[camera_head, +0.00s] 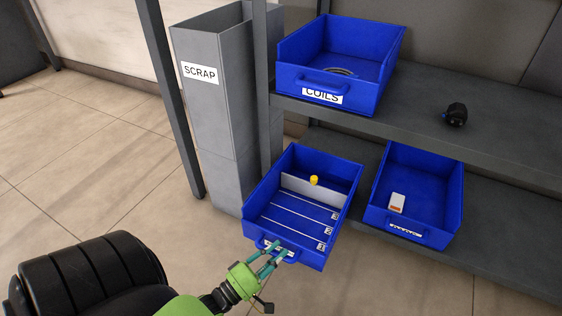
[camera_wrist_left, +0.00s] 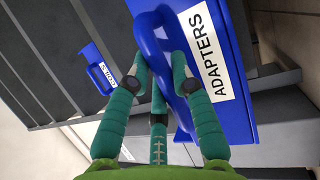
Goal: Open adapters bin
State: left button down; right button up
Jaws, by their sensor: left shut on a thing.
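The blue adapters bin (camera_head: 351,177) stands pulled out from the lower shelf, its inside showing from above. Inside it are a white divider, a small yellow piece (camera_head: 314,180) and white lines with number labels. In the left wrist view its front (camera_wrist_left: 207,25) bears the ADAPTERS label (camera_wrist_left: 207,62). My left gripper (camera_head: 270,254) is at the bin's front handle. In the left wrist view the green fingers (camera_wrist_left: 163,85) are shut around the blue handle (camera_wrist_left: 150,35). My right gripper is not in view.
The grey SCRAP container (camera_head: 222,110) stands left of the bin, beside a shelf post. The blue COILS bin (camera_head: 390,50) sits on the upper shelf. Another blue bin (camera_head: 440,195) with a white and orange item is to the right. A dark object (camera_head: 456,114) lies on the upper shelf. Floor is clear in front.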

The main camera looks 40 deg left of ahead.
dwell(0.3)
pick_arm(q)
jog(key=c, duration=1)
grip_release()
jog(key=shift+c, duration=0.2)
jog(key=shift+s, duration=0.1)
jog(key=v, duration=0.7)
jog(key=shift+s, duration=0.2)
jog(key=shift+a+f, duration=0.1)
jog(key=shift+f, duration=0.05)
